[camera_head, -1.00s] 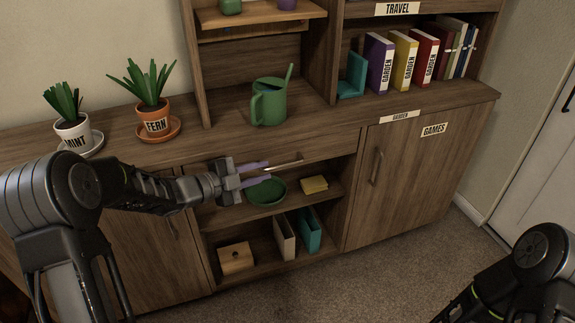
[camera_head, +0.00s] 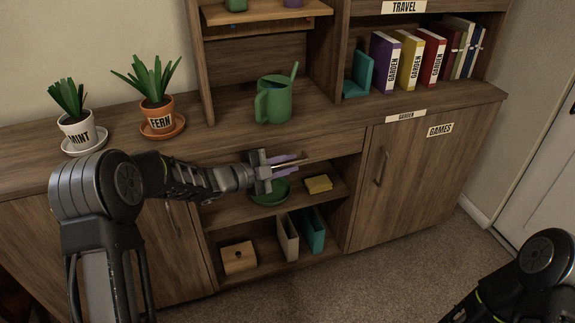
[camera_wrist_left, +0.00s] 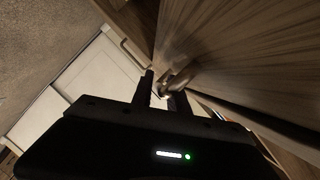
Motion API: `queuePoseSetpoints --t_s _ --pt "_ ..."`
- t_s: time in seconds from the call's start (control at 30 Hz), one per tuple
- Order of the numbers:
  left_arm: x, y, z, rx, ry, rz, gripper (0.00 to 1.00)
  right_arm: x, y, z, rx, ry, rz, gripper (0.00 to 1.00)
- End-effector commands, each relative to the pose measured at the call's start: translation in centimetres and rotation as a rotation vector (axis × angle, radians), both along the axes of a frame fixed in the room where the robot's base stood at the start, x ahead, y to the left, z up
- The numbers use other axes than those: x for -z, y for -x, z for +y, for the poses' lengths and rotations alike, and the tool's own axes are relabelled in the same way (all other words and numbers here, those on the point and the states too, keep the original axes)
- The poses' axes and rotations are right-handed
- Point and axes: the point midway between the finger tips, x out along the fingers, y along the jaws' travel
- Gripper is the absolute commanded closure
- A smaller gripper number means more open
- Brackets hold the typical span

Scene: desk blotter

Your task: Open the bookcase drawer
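The bookcase drawer (camera_head: 339,139) is a wide wooden front just under the counter, and it looks closed. Its pale bar handle (camera_head: 318,157) shows just beyond my left gripper's fingertips. My left gripper (camera_head: 293,163) is in front of the drawer, with its two purplish fingers apart and pointing right. In the left wrist view the handle (camera_wrist_left: 180,77) lies close to the fingertips, next to the right-hand finger; I cannot tell whether they touch. Part of the drawer front is hidden behind my left arm. My right arm shows at the lower right, but its gripper is out of the picture.
Below the drawer is an open shelf with a green bowl (camera_head: 268,193) and a yellow block (camera_head: 318,184). A cupboard door (camera_head: 420,175) is to the right. A green watering can (camera_head: 273,103), a fern pot (camera_head: 158,113) and a mint pot (camera_head: 78,132) stand on the counter.

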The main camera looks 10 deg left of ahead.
Motion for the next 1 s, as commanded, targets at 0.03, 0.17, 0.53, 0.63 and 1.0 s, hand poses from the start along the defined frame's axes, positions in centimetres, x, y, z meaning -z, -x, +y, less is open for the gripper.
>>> queuePoseSetpoints --t_s 0.03,0.17,0.53,0.63,1.0 --pt "-0.03 -0.04 -0.02 0.0 0.0 0.0 0.8 -0.01 0.0 0.0 0.0 0.0 0.0 0.64" --pt "-0.05 -0.02 -0.01 -0.001 0.0 -0.001 0.8 -0.02 0.0 0.0 0.0 0.0 0.0 0.64" --pt "-0.05 0.0 0.02 -0.001 0.0 -0.001 1.0 -0.02 0.0 0.0 0.0 0.0 0.0 0.64" --pt "-0.04 0.0 0.02 0.0 0.0 -0.001 1.0 -0.02 0.0 0.0 0.0 0.0 0.0 0.64" --pt "-0.04 0.0 0.03 0.0 -0.001 -0.001 1.0 -0.02 0.0 0.0 0.0 0.0 0.0 0.64"
